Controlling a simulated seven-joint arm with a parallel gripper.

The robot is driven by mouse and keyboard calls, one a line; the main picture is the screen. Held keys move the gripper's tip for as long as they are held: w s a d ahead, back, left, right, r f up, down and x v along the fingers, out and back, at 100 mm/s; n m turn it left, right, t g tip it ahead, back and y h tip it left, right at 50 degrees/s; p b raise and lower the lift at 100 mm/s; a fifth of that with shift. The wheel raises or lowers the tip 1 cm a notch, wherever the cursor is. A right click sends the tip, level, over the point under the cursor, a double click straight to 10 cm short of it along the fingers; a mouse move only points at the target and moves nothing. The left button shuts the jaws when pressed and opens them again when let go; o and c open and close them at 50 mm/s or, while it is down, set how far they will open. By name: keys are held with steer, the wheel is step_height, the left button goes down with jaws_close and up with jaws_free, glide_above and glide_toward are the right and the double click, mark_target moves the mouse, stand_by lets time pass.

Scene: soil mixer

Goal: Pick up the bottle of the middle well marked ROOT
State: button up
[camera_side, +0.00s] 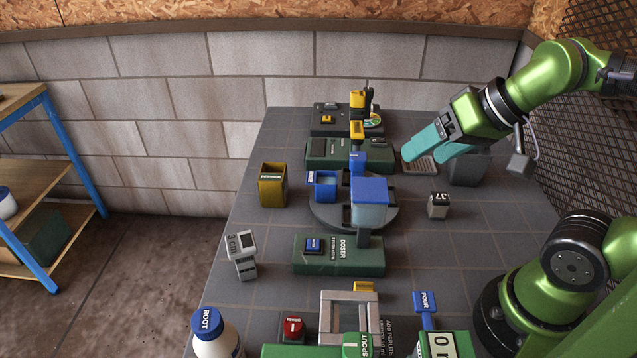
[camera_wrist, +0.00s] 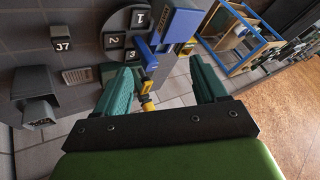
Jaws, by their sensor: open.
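A white bottle (camera_side: 215,345) with a blue cap marked ROOT stands at the near left in the side view, its lower part cut off by the frame edge. Whether it sits in a well cannot be seen. It does not show clearly in the wrist view. My gripper (camera_side: 425,150) has teal fingers and is open and empty, at the far right of the table, far from the bottle. In the wrist view my gripper (camera_wrist: 163,84) has its fingers spread apart.
A grey frame (camera_side: 349,312) is near the front.

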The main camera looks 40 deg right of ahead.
mark_target(195, 328)
steer(key=a+f+m+g+y, duration=0.1)
steer(key=a+m+g+y, duration=0.4)
steer(key=a, duration=1)
steer(key=a+f+m+g+y, duration=0.1)
steer(key=a+m+y, duration=0.5)
steer(key=a+y, duration=0.65)
steer(key=w+a+f+m+t+h, duration=0.1)
steer(key=w+a+f+m+t, duration=0.1)
steer(key=f+m+t, duration=0.3)
steer(key=w+a+f+m+t+h, duration=0.1)
steer(key=w+a+f+m+h, duration=0.15)
steer(key=f, duration=0.45)
steer(key=shift+y, duration=0.3)
steer(key=shift+s+x, duration=0.2)
steer(key=shift+x, duration=1.7)
steer(key=shift+s+x, duration=0.2)
steer(key=shift+x, duration=1.7)
steer(key=shift+a+r, duration=0.1)
steer(key=shift+a, duration=0.05)
